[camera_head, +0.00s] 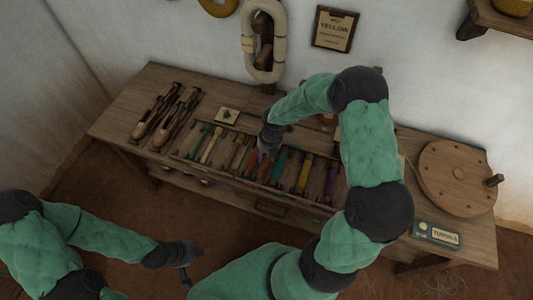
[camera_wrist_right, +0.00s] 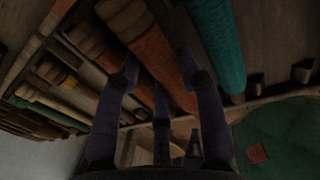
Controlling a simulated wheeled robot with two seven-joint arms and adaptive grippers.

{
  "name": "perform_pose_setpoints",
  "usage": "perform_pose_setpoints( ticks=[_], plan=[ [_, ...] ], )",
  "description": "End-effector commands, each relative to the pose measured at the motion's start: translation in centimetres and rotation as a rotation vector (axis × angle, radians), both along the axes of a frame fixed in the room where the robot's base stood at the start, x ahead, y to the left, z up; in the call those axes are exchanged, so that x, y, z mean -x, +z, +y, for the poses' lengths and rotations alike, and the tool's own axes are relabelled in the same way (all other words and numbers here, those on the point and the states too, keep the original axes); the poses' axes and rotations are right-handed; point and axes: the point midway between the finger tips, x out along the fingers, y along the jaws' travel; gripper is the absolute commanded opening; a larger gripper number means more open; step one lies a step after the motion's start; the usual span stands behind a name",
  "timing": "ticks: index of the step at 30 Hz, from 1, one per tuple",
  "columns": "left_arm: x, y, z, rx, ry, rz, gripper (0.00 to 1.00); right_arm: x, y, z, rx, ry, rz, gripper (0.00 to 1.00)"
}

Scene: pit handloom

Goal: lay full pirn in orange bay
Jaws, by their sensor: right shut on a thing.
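My right gripper (camera_head: 264,152) is over the middle of the pirn rack (camera_head: 180,154). In the right wrist view its fingers (camera_wrist_right: 160,75) are shut on an orange-wound pirn (camera_wrist_right: 148,42). The pirn lies lengthwise between the fingers, low at the rack. I cannot tell whether it rests on the bay floor or hangs just above it.
The rack holds several coloured pirns, including a green one (camera_head: 197,138) and a purple one (camera_head: 331,182). Shuttles (camera_head: 165,115) lie at the table's left end. A round wooden disc (camera_head: 455,178) and a labelled box (camera_head: 436,235) are at the right. A YELLOW sign (camera_head: 335,29) hangs on the wall.

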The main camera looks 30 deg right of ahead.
Motion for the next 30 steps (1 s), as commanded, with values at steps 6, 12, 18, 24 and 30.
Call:
perform_pose_setpoints(
  ticks=[6, 12, 18, 24, 30],
  plan=[
    [0.00, 0.02, 0.00, 0.000, 0.000, 0.000, 0.00, -0.02, 0.03, -0.01, 0.000, 0.000, 0.000, 0.06],
    [0.00, 0.02, 0.00, 0.000, 0.000, 0.000, 0.00, -0.01, 0.03, 0.00, 0.000, 0.000, 0.000, 0.66],
    [0.00, 0.01, 0.00, 0.000, 0.000, 0.000, 0.00, 0.00, 0.02, 0.00, 0.000, 0.000, 0.000, 0.66],
    [0.01, 0.01, 0.00, 0.000, 0.000, 0.000, 0.00, 0.02, 0.01, 0.01, 0.000, 0.000, 0.000, 0.82],
    [0.00, 0.03, 0.00, 0.000, 0.000, 0.000, 0.00, 0.03, 0.03, 0.00, 0.000, 0.000, 0.001, 0.82]
  ],
)
